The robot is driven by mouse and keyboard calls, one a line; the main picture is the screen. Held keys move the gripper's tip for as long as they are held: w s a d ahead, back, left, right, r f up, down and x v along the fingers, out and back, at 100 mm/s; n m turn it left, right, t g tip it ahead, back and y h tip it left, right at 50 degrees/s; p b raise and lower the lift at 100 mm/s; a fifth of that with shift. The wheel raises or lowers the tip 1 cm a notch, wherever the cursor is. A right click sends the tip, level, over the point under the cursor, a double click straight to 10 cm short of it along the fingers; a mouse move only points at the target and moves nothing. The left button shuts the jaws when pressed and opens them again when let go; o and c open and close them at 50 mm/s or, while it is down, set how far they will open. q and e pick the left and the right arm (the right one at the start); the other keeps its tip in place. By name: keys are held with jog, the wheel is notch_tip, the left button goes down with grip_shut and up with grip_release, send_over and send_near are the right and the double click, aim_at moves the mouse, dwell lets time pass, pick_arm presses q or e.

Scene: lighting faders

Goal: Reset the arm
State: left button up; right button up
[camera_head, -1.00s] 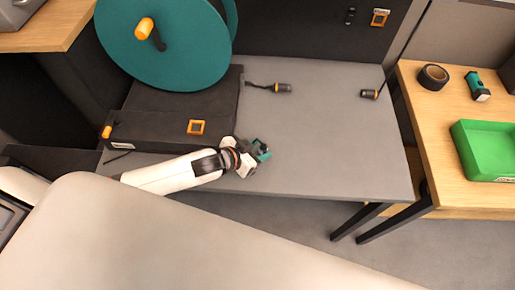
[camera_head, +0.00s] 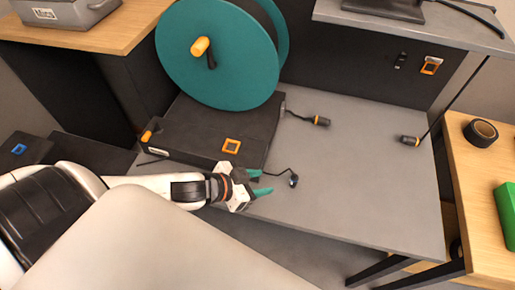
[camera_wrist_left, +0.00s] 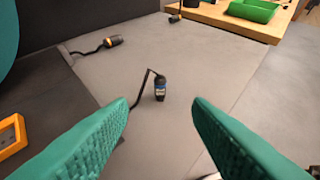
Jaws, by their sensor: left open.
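My left gripper (camera_head: 260,182) is open, its teal fingertips apart with nothing between them, just above the front part of the grey table (camera_head: 350,190). In the left wrist view its two teal fingers (camera_wrist_left: 160,125) frame the table from both sides. A small dark plug (camera_head: 293,181) on a black cable lies on the table just to the right of the fingertips. In the wrist view the plug (camera_wrist_left: 160,88) is beyond the fingers, apart from them. My right gripper is not in view.
Two black-and-orange connectors (camera_head: 321,121) (camera_head: 410,141) lie farther back. A wooden side table (camera_head: 485,190) with black tape (camera_head: 481,133) and a green tray (camera_head: 507,215) is at right.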

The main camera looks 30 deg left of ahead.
pick_arm(q)
jog(key=shift+d, duration=0.1)
dwell(0.6)
jog(key=s+a+f+n+g+y, duration=0.1)
jog(key=s+f+n+g+y, duration=0.15)
jog(key=s, duration=0.25)
jog(key=s+f+n+g+y, duration=0.1)
jog(key=s+n+g+y, duration=0.1)
jog(key=s+g+y, duration=0.3)
notch_tip(320, 180, down, 26)
jog(key=s+h, duration=0.2)
jog(key=s+a+f+m+g, duration=0.1)
jog(key=s+a+f, duration=0.2)
jog(key=s+f, duration=1.2)
jog(key=shift+s+f, duration=0.4)
jog(key=shift+s, duration=0.2)
